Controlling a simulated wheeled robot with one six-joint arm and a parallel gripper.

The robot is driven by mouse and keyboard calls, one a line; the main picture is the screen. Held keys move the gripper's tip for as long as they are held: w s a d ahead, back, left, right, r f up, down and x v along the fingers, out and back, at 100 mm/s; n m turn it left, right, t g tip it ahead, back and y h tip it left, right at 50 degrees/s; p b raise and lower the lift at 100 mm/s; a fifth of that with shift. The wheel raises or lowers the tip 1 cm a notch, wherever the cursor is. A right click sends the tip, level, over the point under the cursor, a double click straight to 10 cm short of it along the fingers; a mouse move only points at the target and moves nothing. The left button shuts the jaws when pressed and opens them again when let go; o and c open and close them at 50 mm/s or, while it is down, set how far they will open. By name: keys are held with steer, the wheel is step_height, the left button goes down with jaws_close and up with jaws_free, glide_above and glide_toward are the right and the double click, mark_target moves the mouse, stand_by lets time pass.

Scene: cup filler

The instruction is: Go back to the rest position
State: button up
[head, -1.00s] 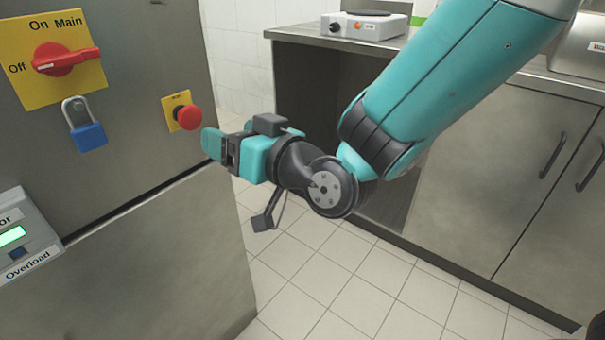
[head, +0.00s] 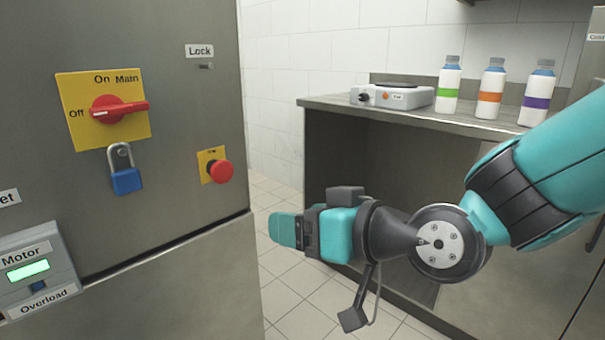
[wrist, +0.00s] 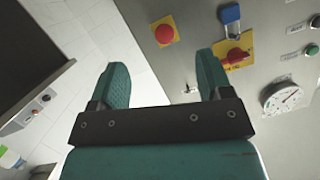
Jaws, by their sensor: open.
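My gripper (head: 287,230) is in front of the counter, to the right of the steel machine cabinet (head: 190,110). In the wrist view my gripper (wrist: 165,85) shows two teal fingers standing wide apart with nothing between them. It touches nothing that I can see. The red emergency button (head: 221,171) on its yellow plate is on the cabinet to the left of the gripper; the button (wrist: 165,34) also shows beyond the fingers in the wrist view.
A motor overload box (head: 38,270) is at lower left. Bottles (head: 490,90) and a white scale-like device (head: 392,96) stand on the counter (head: 330,102). Tiled floor lies open between cabinet and counter.

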steer(key=s+d+f+g+h+p, duration=0.2)
steer(key=s+d+g+h, duration=0.65)
steer(key=s+d, duration=0.75)
step_height(320, 180, up, 27)
steer(key=p, duration=2.7)
steer(key=shift+w+a+r+g+y, duration=0.15)
steer(key=shift+a+g+y, duration=0.2)
steer(key=shift+y, duration=0.1)
